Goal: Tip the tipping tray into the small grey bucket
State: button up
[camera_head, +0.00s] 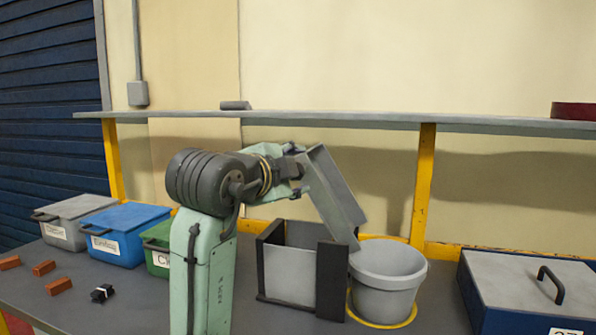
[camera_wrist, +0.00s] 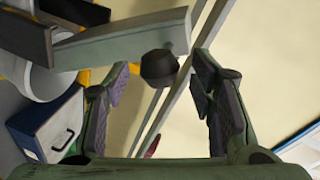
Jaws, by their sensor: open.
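The tipping tray (camera_head: 336,192) is a long grey trough, steeply tilted, its lower right end at the near left rim of the small grey bucket (camera_head: 385,287). Its contents are hidden. The bucket stands upright in a yellow ring. My gripper (camera_head: 292,165) is at the tray's raised upper end. In the wrist view, the tray (camera_wrist: 120,42) shows with a dark round knob (camera_wrist: 158,68). My gripper's fingers (camera_wrist: 160,78) are spread, with the knob appearing between or just beyond their tips; contact is not visible. The bucket (camera_wrist: 40,85) is at the left there.
A grey box in a dark upright frame (camera_head: 333,275) stands left of the bucket. A blue case (camera_head: 500,290) is at the right. Grey, blue (camera_head: 128,232) and green lidded bins and several orange blocks (camera_head: 59,286) are at the left. A shelf (camera_head: 350,117) runs behind.

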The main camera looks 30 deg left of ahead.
jog(key=v, duration=1)
jog(key=shift+s, duration=0.3)
